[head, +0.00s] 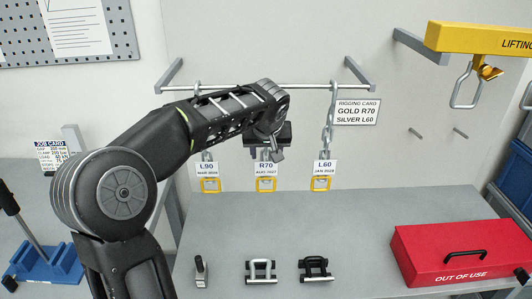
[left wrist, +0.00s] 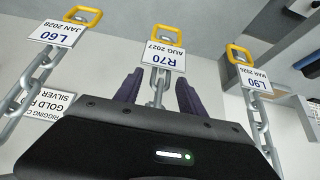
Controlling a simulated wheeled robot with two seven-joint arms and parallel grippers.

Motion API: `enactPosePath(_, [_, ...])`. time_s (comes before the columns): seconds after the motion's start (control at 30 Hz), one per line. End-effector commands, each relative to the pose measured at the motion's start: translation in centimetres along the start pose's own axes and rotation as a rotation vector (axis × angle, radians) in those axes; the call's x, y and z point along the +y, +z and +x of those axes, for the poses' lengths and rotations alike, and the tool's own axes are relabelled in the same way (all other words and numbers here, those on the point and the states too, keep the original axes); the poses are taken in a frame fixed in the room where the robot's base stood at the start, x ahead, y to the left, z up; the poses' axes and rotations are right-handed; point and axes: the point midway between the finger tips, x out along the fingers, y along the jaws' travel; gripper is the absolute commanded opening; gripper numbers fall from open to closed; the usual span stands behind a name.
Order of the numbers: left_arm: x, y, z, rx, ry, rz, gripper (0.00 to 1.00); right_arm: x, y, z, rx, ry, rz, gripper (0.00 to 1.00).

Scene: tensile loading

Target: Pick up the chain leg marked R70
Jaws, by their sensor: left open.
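The R70 chain leg hangs from the wall rail, with its white tag (head: 266,170) and yellow end link (head: 266,185) below my left gripper (head: 268,152). My arm hides its upper chain in the head view. The left wrist view shows the R70 tag (left wrist: 163,54) upside down, its yellow link (left wrist: 161,34) and part of its chain. My left gripper (left wrist: 158,88) is open, its two dark purple fingers on either side of the R70 chain just beyond the tag. My right gripper is not in view.
The L90 leg (head: 208,169) and L60 leg (head: 324,168) hang on either side. A rigging card (head: 357,112) reads gold R70, silver L60. Black and white shackles (head: 262,271) and a red out-of-use box (head: 455,245) are on the bench. A yellow lifting beam (head: 470,38) is at upper right.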

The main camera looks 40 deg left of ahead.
Motion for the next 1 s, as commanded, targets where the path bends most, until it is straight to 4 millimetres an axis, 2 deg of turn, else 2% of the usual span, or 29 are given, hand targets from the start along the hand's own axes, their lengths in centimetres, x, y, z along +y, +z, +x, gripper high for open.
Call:
enactPosePath(0.3, [-0.02, -0.02, -0.03, 0.000, 0.000, 0.000, 0.46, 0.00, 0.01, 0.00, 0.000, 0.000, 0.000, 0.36])
enactPosePath(0.87, [-0.02, -0.02, -0.03, 0.000, 0.000, 0.000, 0.01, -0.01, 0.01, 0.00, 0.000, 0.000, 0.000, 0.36])
enactPosePath(1.0, [-0.02, -0.02, -0.03, 0.000, 0.000, 0.000, 0.00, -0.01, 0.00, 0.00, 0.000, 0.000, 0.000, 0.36])
